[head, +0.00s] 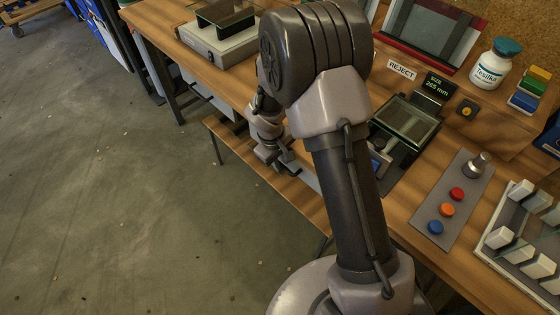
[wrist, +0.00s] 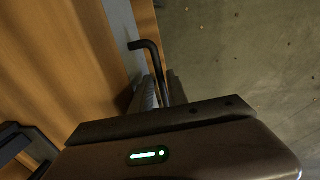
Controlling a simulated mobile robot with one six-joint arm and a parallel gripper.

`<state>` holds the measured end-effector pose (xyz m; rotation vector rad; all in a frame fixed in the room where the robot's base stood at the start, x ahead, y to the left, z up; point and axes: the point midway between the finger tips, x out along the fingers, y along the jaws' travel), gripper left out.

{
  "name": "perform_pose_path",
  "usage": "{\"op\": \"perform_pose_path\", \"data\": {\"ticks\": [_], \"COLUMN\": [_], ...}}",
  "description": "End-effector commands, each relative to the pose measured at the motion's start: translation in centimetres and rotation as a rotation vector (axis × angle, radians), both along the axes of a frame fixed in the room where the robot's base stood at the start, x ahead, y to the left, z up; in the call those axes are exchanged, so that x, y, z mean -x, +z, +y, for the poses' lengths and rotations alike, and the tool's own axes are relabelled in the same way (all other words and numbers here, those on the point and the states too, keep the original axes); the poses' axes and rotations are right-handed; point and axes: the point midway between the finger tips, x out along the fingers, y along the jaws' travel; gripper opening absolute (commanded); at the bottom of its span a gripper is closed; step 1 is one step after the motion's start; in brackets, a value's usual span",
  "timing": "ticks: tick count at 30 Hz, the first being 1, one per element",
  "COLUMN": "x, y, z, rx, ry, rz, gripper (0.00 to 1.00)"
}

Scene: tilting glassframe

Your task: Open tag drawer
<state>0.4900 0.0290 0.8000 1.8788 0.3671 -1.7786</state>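The grey drawer front (wrist: 122,35) shows in the wrist view as a narrow strip along the wooden bench edge. A dark bent bar handle (wrist: 147,45) stands out from it. My gripper (wrist: 160,88) is at this handle, with its fingers on either side of the bar. A narrow gap shows beside the bar, so the fingers look open around it. Firm contact cannot be made out. In the head view my gripper (head: 276,158) is low at the front edge of the bench, and my arm hides part of the drawer area. No tag is visible.
A glass-topped fixture (head: 408,122) stands on the bench beside a "265 mm" display (head: 436,86) and a REJECT sign (head: 401,69). A button panel (head: 449,205), a white bottle (head: 496,63) and a slotted rack (head: 525,240) are at right.

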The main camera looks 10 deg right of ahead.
Motion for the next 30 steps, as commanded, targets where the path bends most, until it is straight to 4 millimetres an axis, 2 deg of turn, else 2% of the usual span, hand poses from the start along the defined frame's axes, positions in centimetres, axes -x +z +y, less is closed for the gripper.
{"op": "perform_pose_path", "data": {"ticks": [1,3,30], "x": [0.00,0.01,0.01], "y": [0.01,0.01,0.02], "z": [0.00,0.01,0.01], "rx": [0.000,0.000,0.000], "ry": [0.000,0.000,0.000], "rz": [0.000,0.000,0.000], "gripper": [0.10,0.00,0.00]}}
